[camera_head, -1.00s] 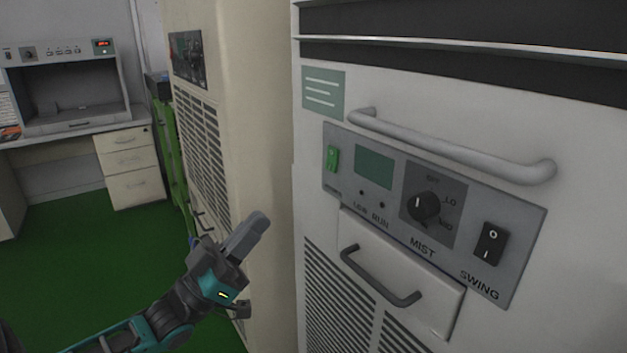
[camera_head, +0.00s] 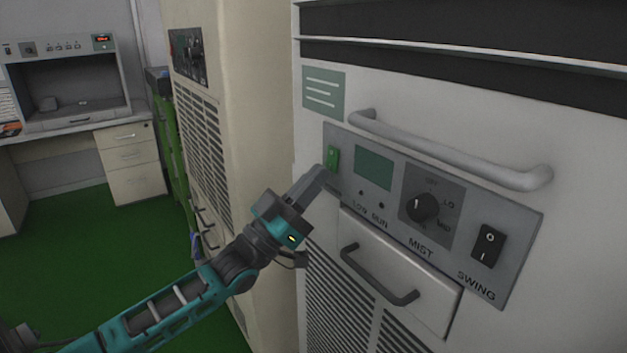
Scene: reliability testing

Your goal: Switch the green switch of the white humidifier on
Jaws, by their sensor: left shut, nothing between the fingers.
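The white humidifier (camera_head: 480,130) fills the right side of the head view. Its grey control panel (camera_head: 395,150) carries the green switch (camera_head: 332,157) at the upper left end. My left gripper (camera_head: 322,172) is shut and empty, with its fingertips at the lower edge of the green switch. I cannot tell whether the tips touch the switch. The fingers hide the panel just below the switch. My right gripper is not in view.
The panel also has a green display (camera_head: 373,168), a MIST knob (camera_head: 422,207) and a black SWING switch (camera_head: 488,246). A long handle (camera_head: 450,152) juts out above the panel, and a drawer handle (camera_head: 378,277) below. A beige cabinet (camera_head: 255,100) stands to the left.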

